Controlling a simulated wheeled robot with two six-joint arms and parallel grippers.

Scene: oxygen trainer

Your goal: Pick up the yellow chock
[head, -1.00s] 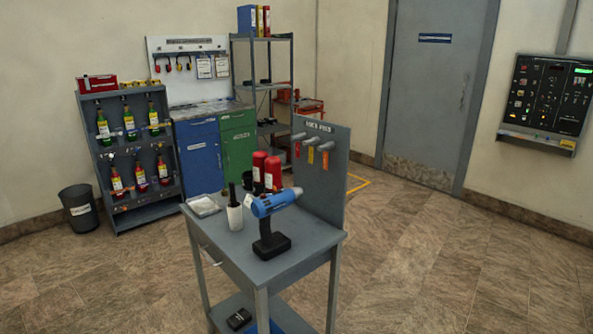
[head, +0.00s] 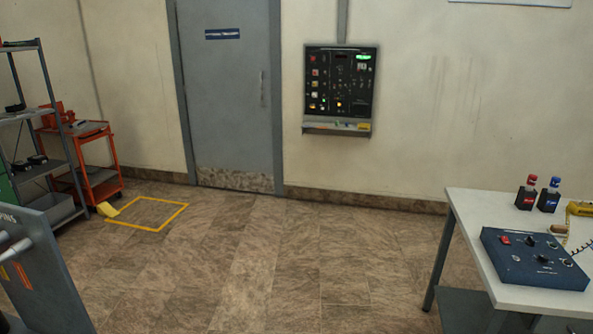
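A small yellow chock (head: 108,209) lies on the floor at the left in the head view. It is at the left corner of a yellow square outline (head: 160,228) marked on the tiles, close to the orange cart. It is small in the picture, so its exact shape is hard to tell. Neither of my grippers shows in the head view.
An orange cart (head: 104,150) and a grey shelf (head: 40,170) stand behind the chock. A grey pin board (head: 52,285) is at the lower left. A white table (head: 470,210) with a control box (head: 535,258) is at the right. The middle floor is clear.

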